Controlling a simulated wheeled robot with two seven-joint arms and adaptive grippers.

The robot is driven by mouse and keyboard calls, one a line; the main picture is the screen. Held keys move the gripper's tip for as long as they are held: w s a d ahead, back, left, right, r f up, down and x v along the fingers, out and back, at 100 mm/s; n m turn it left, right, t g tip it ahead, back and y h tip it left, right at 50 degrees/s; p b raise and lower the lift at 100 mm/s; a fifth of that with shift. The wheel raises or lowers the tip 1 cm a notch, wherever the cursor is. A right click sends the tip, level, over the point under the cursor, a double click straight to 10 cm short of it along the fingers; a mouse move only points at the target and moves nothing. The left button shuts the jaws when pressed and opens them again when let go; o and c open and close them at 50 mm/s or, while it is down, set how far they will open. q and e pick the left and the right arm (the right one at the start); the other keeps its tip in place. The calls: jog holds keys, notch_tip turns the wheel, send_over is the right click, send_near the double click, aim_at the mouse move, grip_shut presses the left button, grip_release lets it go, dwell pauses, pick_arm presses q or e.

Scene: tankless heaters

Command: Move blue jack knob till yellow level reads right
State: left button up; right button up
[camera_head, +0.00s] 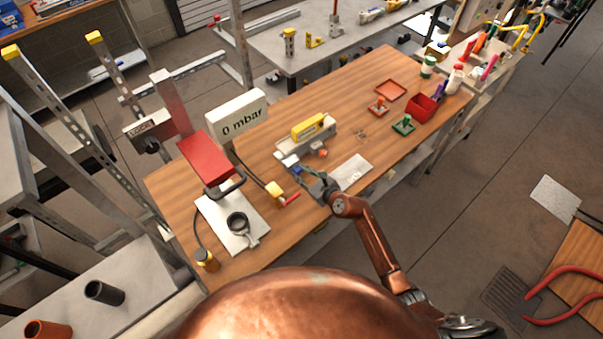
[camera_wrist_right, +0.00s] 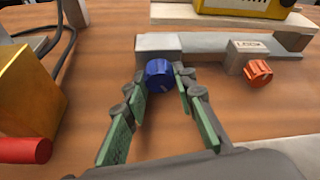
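The blue jack knob (camera_wrist_right: 159,74) sits on the front left end of a grey bar (camera_wrist_right: 210,46); in the head view the blue knob (camera_head: 290,160) is small. My right gripper (camera_wrist_right: 163,84) is open, with its green-padded fingertips on either side of the blue knob; a narrow gap seems to show on the right. The right gripper (camera_head: 304,174) comes from the front in the head view. The yellow level (camera_head: 308,126) rests on a block behind the knob; its reading is too small to tell. My left gripper is out of view.
A yellow block with a red handle (camera_wrist_right: 24,150) stands left of the gripper. A "0 mbar" display (camera_head: 239,118), a red press (camera_head: 205,157) and a pale plate (camera_head: 352,172) are nearby on the wooden bench (camera_head: 340,105).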

grip_shut()
jog(key=shift+m, duration=0.3)
jog(key=shift+d+m+g+y, duration=0.1)
jog(key=shift+m+g+y, duration=0.2)
jog(key=shift+m+y, duration=0.15)
jog(key=shift+w+f+m+y+b, duration=0.1)
jog(key=shift+m+y+b, duration=0.15)
jog(key=shift+m+b, duration=0.25)
jog(key=shift+d+m+g+y+b, duration=0.1)
jog(key=shift+m+g+y+b, duration=0.5)
jog(key=shift+m, duration=0.45)
jog(key=o, duration=0.6)
grip_release()
